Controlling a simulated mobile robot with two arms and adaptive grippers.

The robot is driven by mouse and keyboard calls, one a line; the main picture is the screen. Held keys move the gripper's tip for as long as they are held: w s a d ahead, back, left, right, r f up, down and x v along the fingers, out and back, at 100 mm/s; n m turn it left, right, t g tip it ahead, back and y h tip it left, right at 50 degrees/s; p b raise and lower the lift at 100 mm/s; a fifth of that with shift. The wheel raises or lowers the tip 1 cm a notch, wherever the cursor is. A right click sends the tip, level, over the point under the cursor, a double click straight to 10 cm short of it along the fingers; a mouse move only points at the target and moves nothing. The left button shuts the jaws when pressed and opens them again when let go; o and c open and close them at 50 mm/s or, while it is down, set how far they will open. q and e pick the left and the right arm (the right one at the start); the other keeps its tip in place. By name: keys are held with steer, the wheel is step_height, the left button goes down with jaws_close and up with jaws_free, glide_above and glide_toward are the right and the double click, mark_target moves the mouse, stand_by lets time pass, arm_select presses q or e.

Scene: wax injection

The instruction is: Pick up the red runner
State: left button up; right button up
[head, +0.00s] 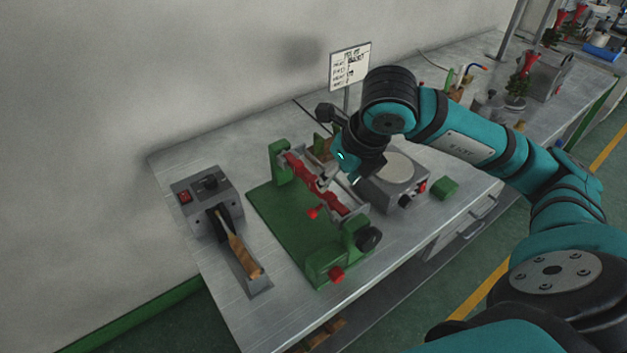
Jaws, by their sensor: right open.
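The red runner (306,176) is a long red piece lying in a grey trough on a green stand (281,232) on the metal bench. My right gripper (340,181) is above and beside the runner's middle, its fingers pointing down toward it. It is open, and nothing shows between its fingers. The gripper hides a little of the runner and trough behind it, and I cannot tell whether a finger touches the runner. My left gripper is not in view.
A grey device with a red switch (186,197) and a wooden-handled tool (243,258) stand left of the stand. A round-topped grey unit (393,168) and a small green block (445,188) are right of it. A sign (349,67) stands behind.

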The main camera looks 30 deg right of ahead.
mark_target(326, 193)
steer(key=x, duration=0.3)
steer(key=shift+w+d, duration=0.15)
steer(key=shift+d, duration=0.1)
steer(key=shift+w+a+f+p, duration=0.15)
steer(key=shift+w+f+p, duration=0.1)
steer(key=shift+f+p, duration=0.35)
steer(key=p+x, duration=0.1)
steer(key=x, duration=0.3)
steer(key=shift+w+d+f, duration=0.2)
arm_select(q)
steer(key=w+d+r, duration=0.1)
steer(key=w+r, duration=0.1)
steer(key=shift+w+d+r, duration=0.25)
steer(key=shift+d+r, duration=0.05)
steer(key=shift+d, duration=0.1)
arm_select(e)
steer(key=shift+c, duration=0.4)
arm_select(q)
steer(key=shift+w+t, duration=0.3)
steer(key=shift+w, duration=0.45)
arm_select(e)
jaws_close()
